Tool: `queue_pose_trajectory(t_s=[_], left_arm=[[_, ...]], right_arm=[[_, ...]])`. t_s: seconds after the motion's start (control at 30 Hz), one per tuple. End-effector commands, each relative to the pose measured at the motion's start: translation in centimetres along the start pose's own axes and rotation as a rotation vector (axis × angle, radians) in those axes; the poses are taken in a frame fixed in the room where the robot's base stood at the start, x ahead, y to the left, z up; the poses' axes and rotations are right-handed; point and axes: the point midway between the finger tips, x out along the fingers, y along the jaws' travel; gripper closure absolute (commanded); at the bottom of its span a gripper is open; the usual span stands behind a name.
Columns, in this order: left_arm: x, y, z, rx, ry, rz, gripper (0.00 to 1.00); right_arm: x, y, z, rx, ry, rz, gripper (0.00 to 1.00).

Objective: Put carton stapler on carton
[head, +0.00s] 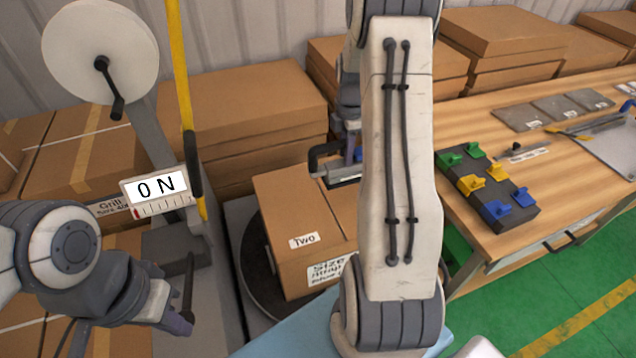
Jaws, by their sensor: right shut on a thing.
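The carton (287,201) is a brown box with labels, one reading "Two". It stands upright on a dark round plate (252,262) in the middle of the head view. My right gripper (351,149) is above the carton's back right part, largely hidden behind my own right arm. It is shut on the carton stapler (321,154), a dark frame with a bluish lower part, close over the carton's top. Whether the stapler touches the carton cannot be told. My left gripper (176,318) is at the lower left, away from the carton; its jaw opening is unclear.
Stacked boxes (245,95) line the back. A wooden table (470,120) at right bears coloured clips (472,184) and grey plates.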

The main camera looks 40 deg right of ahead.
Motion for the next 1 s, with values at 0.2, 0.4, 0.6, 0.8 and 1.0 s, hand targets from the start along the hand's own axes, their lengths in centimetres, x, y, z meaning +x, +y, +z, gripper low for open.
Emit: queue_pose_trajectory(t_s=[0.2, 0.4, 0.6, 0.8, 1.0], left_arm=[[-1.1, 0.1, 0.0, 0.0, 0.0, 0.0, 1.0], [-2.5, 0.2, -0.1, -0.001, 0.0, 0.0, 1.0], [-3.8, 0.3, -0.2, 0.001, 0.0, 0.0, 1.0], [-4.3, 0.3, -0.2, 0.002, 0.0, 0.0, 1.0], [-4.9, 0.4, -0.2, 0.003, 0.0, 0.0, 1.0]], right_arm=[[0.5, -0.4, -1.2, -0.023, 0.001, -0.001, 1.0], [2.8, -1.1, -5.0, -0.023, 0.001, -0.003, 1.0], [5.0, -1.6, -8.6, -0.022, 0.0, -0.001, 1.0], [6.3, -1.9, -10.6, -0.02, 0.0, 0.002, 1.0], [7.4, -1.9, -10.9, -0.02, 0.0, 0.0, 1.0]])
